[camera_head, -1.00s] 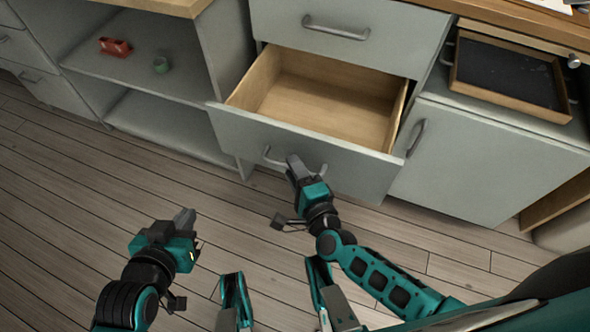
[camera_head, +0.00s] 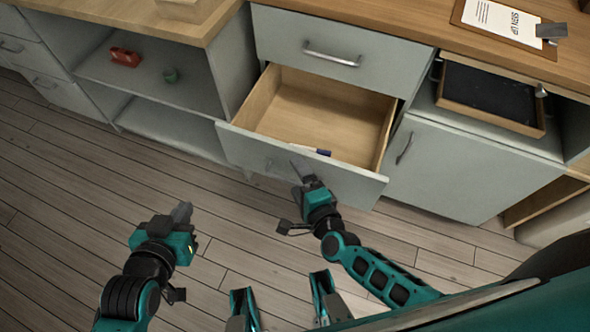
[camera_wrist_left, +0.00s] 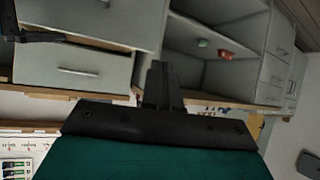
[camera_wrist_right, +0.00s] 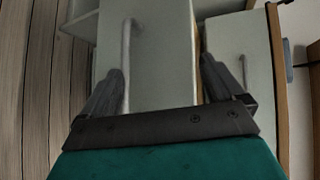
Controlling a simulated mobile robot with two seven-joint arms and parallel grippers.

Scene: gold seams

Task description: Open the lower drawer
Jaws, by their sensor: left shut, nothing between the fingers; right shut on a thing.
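The lower drawer (camera_head: 330,178) is a grey-fronted drawer with a pale wooden inside, and it stands pulled well out of its cabinet. Its curved metal handle (camera_head: 280,165) is partly covered by my right gripper (camera_head: 298,171). The handle (camera_wrist_right: 127,60) also shows in the right wrist view, beside the left finger. My right gripper is shut on the handle; the exact contact is hard to see. My left gripper (camera_head: 182,212) is shut and empty, over the floor left of the drawer. In the left wrist view its fingers (camera_wrist_left: 158,85) are together.
A small blue and white item (camera_head: 319,152) lies inside the drawer near its front. The closed upper drawer (camera_head: 335,45) is above. Open shelves at left hold a red object (camera_head: 125,57) and a green cup (camera_head: 170,75). A dark tray (camera_head: 490,92) sits at right. Floor in front is clear.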

